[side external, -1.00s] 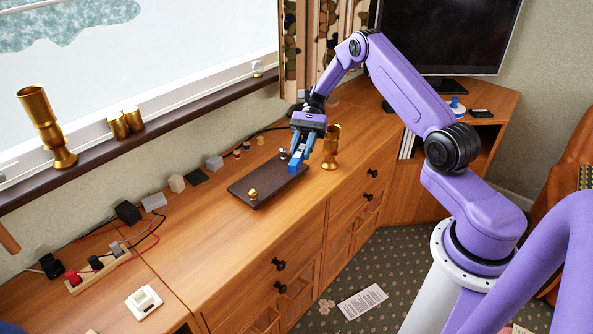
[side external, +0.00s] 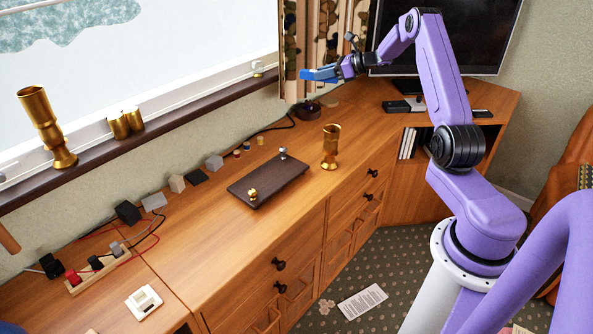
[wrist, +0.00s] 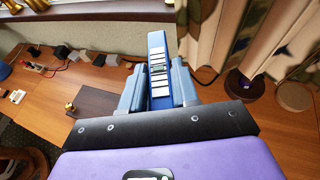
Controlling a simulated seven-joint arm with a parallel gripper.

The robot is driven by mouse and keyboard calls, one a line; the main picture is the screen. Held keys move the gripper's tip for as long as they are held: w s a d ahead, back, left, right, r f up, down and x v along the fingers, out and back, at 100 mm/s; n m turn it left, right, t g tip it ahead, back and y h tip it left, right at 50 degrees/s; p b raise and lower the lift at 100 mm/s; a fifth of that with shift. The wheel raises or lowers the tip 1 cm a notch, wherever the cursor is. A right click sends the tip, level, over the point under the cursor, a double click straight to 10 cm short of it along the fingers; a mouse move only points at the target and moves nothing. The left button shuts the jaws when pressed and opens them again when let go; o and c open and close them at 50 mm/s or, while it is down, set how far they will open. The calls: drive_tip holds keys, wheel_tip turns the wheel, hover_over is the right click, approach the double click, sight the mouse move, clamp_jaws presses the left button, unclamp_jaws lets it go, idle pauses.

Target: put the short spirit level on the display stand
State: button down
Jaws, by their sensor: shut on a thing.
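My gripper (side external: 337,73) is raised in front of the curtain, above the far end of the wooden counter. It is shut on a blue bar with white panels, the short spirit level (side external: 317,74). In the wrist view the level (wrist: 159,72) sits between the two fingers and points away from the palm. Low on the counter behind it is a dark round object (side external: 308,109), also in the wrist view (wrist: 245,88). A dark flat board (side external: 268,182) with a brass knob and a silver knob lies bare on the counter. I cannot tell which one is the display stand.
A brass goblet (side external: 331,147) stands right of the board. A brown disc (wrist: 294,95) lies beside the dark round object. Small blocks and cables line the wall side. A TV (side external: 447,38) and dark items (side external: 404,106) are at the far right. The counter's front middle is clear.

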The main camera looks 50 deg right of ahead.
sight(319, 148)
drive_tip(key=f, duration=2.6)
drive_tip(key=shift+a+f, duration=0.25)
drive_tip(key=shift+f, duration=0.15)
drive_tip(key=shift+f, duration=0.15)
drive_tip(key=c, duration=0.8)
unclamp_jaws()
drive_tip(key=shift+c, duration=0.2)
drive_tip(key=shift+s+d+r, duration=0.2)
drive_tip(key=shift+s+r, duration=0.1)
drive_tip(key=v, duration=1.1)
drive_tip(key=shift+s, duration=0.1)
